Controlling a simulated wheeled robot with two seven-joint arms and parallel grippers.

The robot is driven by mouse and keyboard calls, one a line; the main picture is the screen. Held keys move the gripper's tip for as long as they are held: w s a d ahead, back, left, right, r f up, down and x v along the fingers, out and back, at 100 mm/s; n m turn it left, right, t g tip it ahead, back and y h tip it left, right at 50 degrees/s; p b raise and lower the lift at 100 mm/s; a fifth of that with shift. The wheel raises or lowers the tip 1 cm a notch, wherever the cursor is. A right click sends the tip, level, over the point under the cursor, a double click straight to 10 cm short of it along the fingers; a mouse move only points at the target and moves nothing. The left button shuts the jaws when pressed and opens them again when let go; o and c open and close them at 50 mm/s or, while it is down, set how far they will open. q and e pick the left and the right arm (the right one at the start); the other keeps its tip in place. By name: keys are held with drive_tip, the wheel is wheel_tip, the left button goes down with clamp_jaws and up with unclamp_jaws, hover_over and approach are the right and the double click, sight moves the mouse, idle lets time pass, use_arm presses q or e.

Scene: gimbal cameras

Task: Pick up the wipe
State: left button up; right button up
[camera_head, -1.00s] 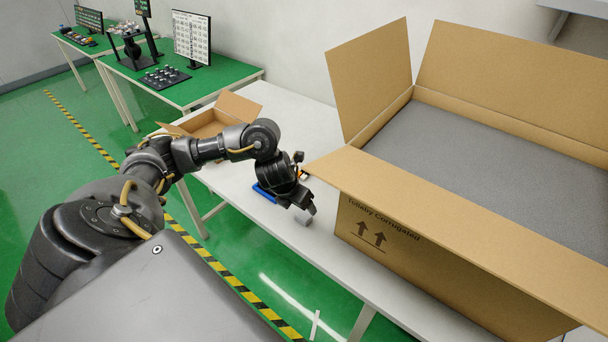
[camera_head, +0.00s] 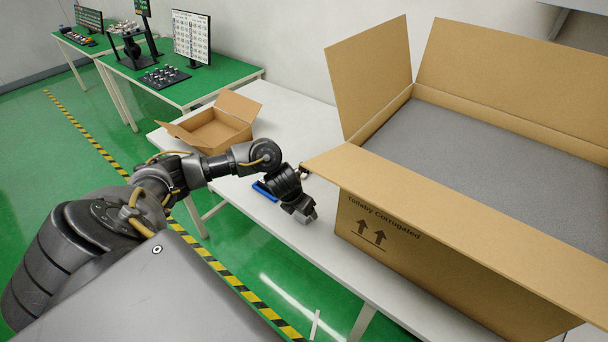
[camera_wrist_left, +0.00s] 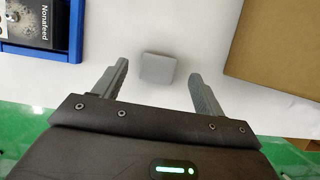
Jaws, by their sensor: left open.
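The wipe appears to be a small grey folded square (camera_wrist_left: 158,68) lying flat on the white table in the left wrist view. My left gripper (camera_wrist_left: 158,80) is open, with one finger on each side of the grey square and a gap to each. The square lies near the level of the fingertips in that picture; the height between them cannot be told. In the head view my left gripper (camera_head: 305,213) is low over the table's front edge, left of the large carton. The wipe is not clearly made out there. My right gripper is not in view.
A large open carton (camera_head: 390,231) with grey foam stands close on the right, its flap reaching toward my left wrist. A blue tray (camera_wrist_left: 70,50) holding a printed pack sits left of the gripper. A small open box (camera_head: 215,131) stands farther back. The table's front edge is close.

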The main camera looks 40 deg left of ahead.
use_arm(q)
drive_tip(key=shift+x, duration=1.5)
drive_tip(key=shift+a, duration=0.1)
drive_tip(key=shift+c, duration=0.4)
drive_tip(key=c, duration=1)
drive_tip(key=shift+r, duration=0.1)
